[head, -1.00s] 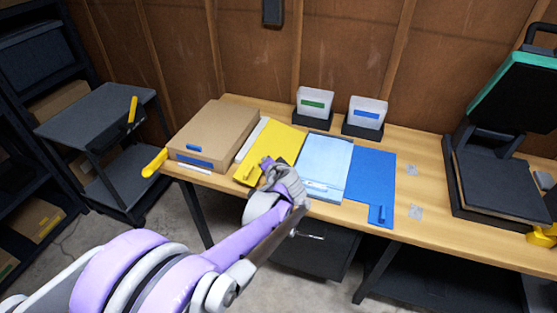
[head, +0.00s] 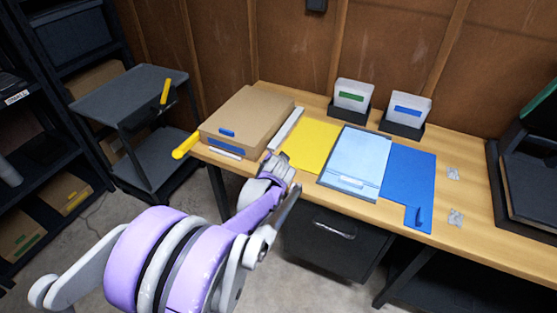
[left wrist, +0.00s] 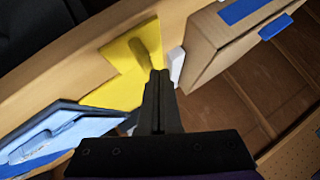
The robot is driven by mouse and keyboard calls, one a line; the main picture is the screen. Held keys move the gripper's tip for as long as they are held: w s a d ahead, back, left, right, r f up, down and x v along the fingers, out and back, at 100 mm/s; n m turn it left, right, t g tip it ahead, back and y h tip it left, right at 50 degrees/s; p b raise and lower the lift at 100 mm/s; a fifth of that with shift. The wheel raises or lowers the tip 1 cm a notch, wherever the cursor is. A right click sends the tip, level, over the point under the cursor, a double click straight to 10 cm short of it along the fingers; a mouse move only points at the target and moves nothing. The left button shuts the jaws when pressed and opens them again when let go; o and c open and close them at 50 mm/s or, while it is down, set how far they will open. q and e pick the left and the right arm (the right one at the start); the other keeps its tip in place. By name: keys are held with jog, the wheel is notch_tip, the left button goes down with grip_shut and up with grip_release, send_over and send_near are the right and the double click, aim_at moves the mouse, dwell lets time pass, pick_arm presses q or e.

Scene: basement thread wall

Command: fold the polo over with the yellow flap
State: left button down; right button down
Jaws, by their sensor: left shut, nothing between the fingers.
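The light blue polo (head: 359,161) lies flat on a dark board in the middle of the folding boards. The yellow flap (head: 310,142) lies flat to its left, its near part hidden behind my gripper in the head view. In the left wrist view the yellow flap (left wrist: 118,90) shows its raised yellow handle (left wrist: 140,53), with the polo (left wrist: 48,138) at lower left. My left gripper (left wrist: 159,74) is shut and empty, its tips close to the handle; I cannot tell whether they touch. In the head view the left gripper (head: 279,163) is at the flap's near side.
A blue flap (head: 409,176) lies right of the polo. A cardboard box (head: 247,118) and a white strip (head: 286,128) stand left of the yellow flap. Two label bins (head: 351,99) (head: 406,111) are behind. A dark press (head: 530,175) is at right.

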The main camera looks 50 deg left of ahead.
pick_arm(q)
jog(key=shift+a+f, duration=0.1)
jog(key=shift+f, duration=0.25)
jog(key=shift+s, duration=0.1)
dwell(0.3)
jog(key=r+p, duration=0.1)
jog(key=r, duration=0.1)
jog(key=r+p, duration=0.2)
jog(key=shift+w+r, duration=0.2)
jog(key=shift+r, duration=0.1)
jog(key=s+d+r+p, duration=0.1)
jog(key=s+d+r, duration=0.1)
jog(key=s+r, duration=0.4)
jog(key=shift+s+d+r, duration=0.25)
jog(key=shift+s+d, duration=0.1)
jog(key=shift+s, duration=0.05)
